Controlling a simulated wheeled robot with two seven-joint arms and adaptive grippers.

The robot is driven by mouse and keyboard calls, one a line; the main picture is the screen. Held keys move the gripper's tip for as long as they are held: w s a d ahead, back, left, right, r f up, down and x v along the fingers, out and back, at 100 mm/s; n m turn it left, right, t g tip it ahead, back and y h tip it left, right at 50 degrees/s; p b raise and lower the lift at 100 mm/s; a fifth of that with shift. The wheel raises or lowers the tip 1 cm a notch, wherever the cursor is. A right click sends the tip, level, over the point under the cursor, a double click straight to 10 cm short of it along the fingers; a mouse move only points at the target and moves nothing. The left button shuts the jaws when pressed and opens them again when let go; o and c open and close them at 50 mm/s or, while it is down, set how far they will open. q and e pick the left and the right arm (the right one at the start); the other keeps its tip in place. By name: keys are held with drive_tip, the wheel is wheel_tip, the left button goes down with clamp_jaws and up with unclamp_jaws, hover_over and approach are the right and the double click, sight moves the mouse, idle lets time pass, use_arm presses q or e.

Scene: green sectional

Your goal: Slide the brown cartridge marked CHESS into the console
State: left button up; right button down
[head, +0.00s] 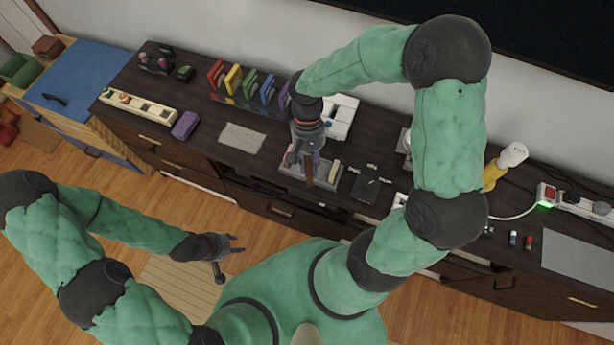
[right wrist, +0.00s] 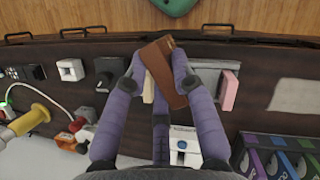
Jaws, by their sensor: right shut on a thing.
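The brown cartridge (head: 309,172) is in my right gripper (head: 306,158), above a shallow light tray (head: 296,179) near the cabinet's front edge. In the right wrist view, the purple fingers of my right gripper (right wrist: 158,66) are shut on the brown cartridge (right wrist: 165,76), which sits tilted between the tips. Its marking cannot be read. A white device, apparently the console (head: 343,116), stands behind my right gripper and is partly hidden by it. It also shows partly in the right wrist view (right wrist: 186,150). My left gripper (head: 237,244) is open and empty, away from the cabinet.
The tray also holds a pink piece (right wrist: 229,92) and a cream piece (head: 334,171). A rack of coloured cartridges (head: 233,78) stands left of the console. A black device (head: 371,184) lies right of the tray. A beige cloth (head: 242,138) lies left of it.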

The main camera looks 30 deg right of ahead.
drive_tip(key=w+d+r+n+t+h, duration=0.1)
drive_tip(key=w+d+n+t+h, duration=0.4)
drive_tip(key=w+d+n, duration=1.6)
drive_tip(key=n+t, duration=0.2)
drive_tip(key=n, duration=0.7)
drive_tip(key=shift+w+p, duration=0.4)
drive_tip(key=shift+f, duration=0.1)
drive_tip(key=shift+f+b, duration=1.9)
drive_tip(key=shift+f, duration=0.9)
drive_tip(key=shift+p, duration=0.55)
drive_tip(key=shift+f+b, duration=1.85)
drive_tip(key=shift+f, duration=0.65)
